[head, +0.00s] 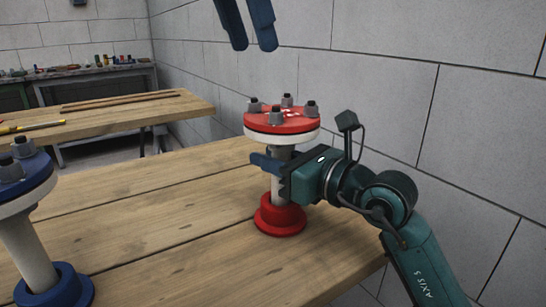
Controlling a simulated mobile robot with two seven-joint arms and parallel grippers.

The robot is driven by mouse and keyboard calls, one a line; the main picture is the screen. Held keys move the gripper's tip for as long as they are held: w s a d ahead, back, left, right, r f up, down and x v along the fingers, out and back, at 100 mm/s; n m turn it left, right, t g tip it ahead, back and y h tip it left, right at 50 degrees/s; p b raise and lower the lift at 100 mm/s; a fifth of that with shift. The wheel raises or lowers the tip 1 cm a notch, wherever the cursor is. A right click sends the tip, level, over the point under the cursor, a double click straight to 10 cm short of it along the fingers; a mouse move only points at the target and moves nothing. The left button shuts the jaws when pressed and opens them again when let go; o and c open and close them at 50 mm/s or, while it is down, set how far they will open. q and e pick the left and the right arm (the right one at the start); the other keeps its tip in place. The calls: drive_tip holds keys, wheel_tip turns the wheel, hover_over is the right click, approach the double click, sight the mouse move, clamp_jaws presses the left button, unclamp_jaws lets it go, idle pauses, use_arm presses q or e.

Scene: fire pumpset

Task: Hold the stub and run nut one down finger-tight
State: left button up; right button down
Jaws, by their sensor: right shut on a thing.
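The red stub (277,190) stands upright on the wooden table, with a grey pipe between a red foot and a red top flange (297,123) with a pale disc under it. My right gripper (274,166) is shut on the pipe below the flange, coming from the right. My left gripper (253,46) hangs above the flange, a little left of its middle, with its fingers apart and nothing between them.
A blue flanged stub (32,245) with nuts stands at the front left. The table (150,240) is bare between the stubs. A grey block wall (400,90) rises close behind on the right. A second bench (130,108) with a yellow-handled tool (38,126) lies beyond.

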sight(276, 112)
use_arm(q)
drive_tip(key=shift+o, duration=0.3)
drive_tip(key=s+d+r+n+t+y, duration=0.2)
drive_tip(key=s+d+n+y, duration=0.15)
drive_tip(key=n, duration=0.65)
drive_tip(key=x, duration=1.1)
drive_tip(key=shift+w+d+f, duration=0.1)
drive_tip(key=shift+w+f, duration=0.15)
drive_tip(key=shift+w, duration=0.2)
drive_tip(key=shift+c, duration=0.6)
clamp_jaws()
